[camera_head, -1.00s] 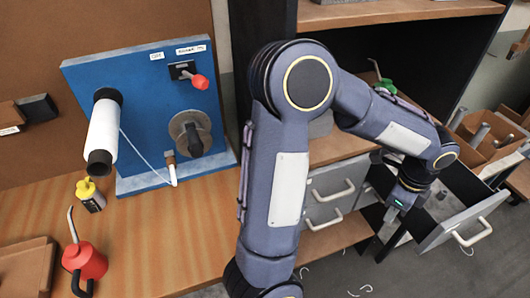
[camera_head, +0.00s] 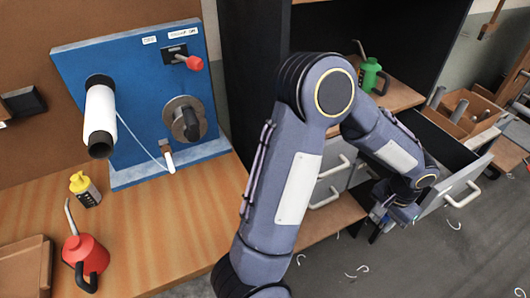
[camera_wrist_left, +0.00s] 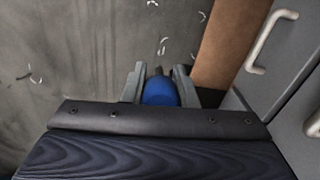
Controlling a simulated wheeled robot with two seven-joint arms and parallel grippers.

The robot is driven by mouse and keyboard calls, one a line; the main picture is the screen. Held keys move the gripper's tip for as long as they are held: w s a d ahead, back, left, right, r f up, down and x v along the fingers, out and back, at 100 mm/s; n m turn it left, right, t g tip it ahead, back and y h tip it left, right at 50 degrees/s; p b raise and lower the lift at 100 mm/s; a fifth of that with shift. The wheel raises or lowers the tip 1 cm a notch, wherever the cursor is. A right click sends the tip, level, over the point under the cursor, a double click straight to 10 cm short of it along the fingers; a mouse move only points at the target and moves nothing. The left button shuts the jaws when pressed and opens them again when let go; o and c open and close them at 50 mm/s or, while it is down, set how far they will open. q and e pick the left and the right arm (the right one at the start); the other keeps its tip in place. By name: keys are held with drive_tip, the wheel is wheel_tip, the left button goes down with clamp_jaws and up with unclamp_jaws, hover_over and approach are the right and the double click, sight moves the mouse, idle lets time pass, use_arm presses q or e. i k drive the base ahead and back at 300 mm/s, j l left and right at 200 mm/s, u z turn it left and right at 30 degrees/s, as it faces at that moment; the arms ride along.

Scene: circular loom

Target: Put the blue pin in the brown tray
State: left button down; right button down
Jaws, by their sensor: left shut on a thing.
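My left gripper (camera_head: 377,224) is low beside the open drawer, at the right of the head view. In the left wrist view its two fingers (camera_wrist_left: 158,78) are shut on the blue pin (camera_wrist_left: 160,92), whose rounded blue end shows between them. The rest of the pin is hidden. In the head view I cannot make out the pin. The brown tray (camera_head: 42,270) lies on the wooden table at the lower left, partly cut off by the frame edge, far from this gripper. My right gripper is not in view.
The blue panel (camera_head: 140,60) with a white roll stands behind. The open drawer (camera_head: 455,190) and a cardboard box (camera_head: 465,108) are at the right. The table's middle is clear.

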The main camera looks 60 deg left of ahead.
sight(26, 279)
drive_tip(key=k+l, duration=0.2)
drive_tip(key=k, duration=0.25)
drive_tip(key=k+l+u, duration=0.1)
drive_tip(key=k+l, duration=0.15)
drive_tip(key=k, duration=0.25)
drive_tip(key=k+l+u, duration=0.1)
drive_tip(key=k, duration=0.35)
drive_tip(key=k+l, duration=0.2)
drive_tip(key=k, duration=0.25)
